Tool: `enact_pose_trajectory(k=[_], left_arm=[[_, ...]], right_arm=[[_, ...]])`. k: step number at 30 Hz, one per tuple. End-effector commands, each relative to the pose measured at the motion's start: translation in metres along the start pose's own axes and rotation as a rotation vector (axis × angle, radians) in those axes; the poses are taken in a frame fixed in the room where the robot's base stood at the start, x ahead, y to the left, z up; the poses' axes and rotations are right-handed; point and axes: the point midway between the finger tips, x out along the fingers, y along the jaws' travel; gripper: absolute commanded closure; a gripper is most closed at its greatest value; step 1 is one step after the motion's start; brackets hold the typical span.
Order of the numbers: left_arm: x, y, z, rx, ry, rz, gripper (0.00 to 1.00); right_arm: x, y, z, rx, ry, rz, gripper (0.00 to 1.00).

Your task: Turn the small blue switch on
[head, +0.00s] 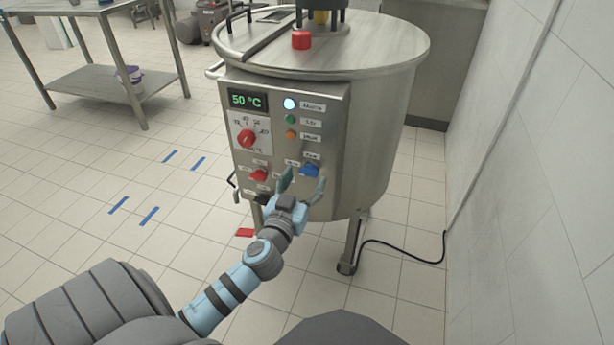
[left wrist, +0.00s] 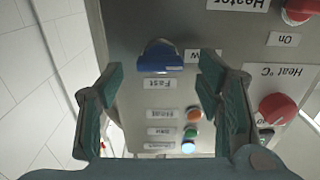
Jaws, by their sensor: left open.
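The small blue switch (head: 310,169) is on the lower right of the control panel (head: 328,120) on the steel tank. In the left wrist view the blue switch (left wrist: 160,56) shows upside down, beside a label reading "Fast". My left gripper (head: 303,185) is open at the panel, with its two fingers just below the switch in the head view. In the left wrist view the switch appears between and just beyond the open fingertips (left wrist: 162,70). I cannot tell whether a finger touches it. My right gripper is not in view.
A red switch (head: 258,175) and a red dial (head: 247,138) are on the panel left of the blue switch. A display (head: 247,101) reads 50 °C. Indicator lights (head: 290,120) sit above. A black cable (head: 405,247) runs to the wall. Floor at left is mostly clear.

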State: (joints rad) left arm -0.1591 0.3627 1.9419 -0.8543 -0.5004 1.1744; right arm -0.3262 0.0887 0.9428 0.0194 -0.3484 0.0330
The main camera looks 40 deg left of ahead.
Motion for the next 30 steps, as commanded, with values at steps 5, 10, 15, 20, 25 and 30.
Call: enact_pose_trajectory(k=[5, 10, 15, 20, 25, 30], left_arm=[[0.019, 0.000, 0.001, 0.001, 0.000, 0.001, 0.40], [0.021, 0.000, 0.001, 0.001, 0.000, 0.001, 0.40], [0.021, 0.001, 0.001, 0.001, -0.001, 0.001, 0.53], [0.021, 0.001, 0.001, 0.001, -0.001, 0.002, 0.78], [0.021, 0.001, 0.001, 0.002, -0.001, 0.002, 0.88], [0.021, 0.001, 0.001, 0.024, -0.001, 0.002, 0.88]], right_arm=[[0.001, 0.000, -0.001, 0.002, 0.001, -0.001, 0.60], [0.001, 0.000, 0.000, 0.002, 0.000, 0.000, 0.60], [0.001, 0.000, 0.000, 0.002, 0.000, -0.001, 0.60], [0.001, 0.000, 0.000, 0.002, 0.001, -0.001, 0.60], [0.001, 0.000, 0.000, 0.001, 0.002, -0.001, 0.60], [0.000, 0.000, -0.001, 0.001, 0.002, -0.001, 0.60]])
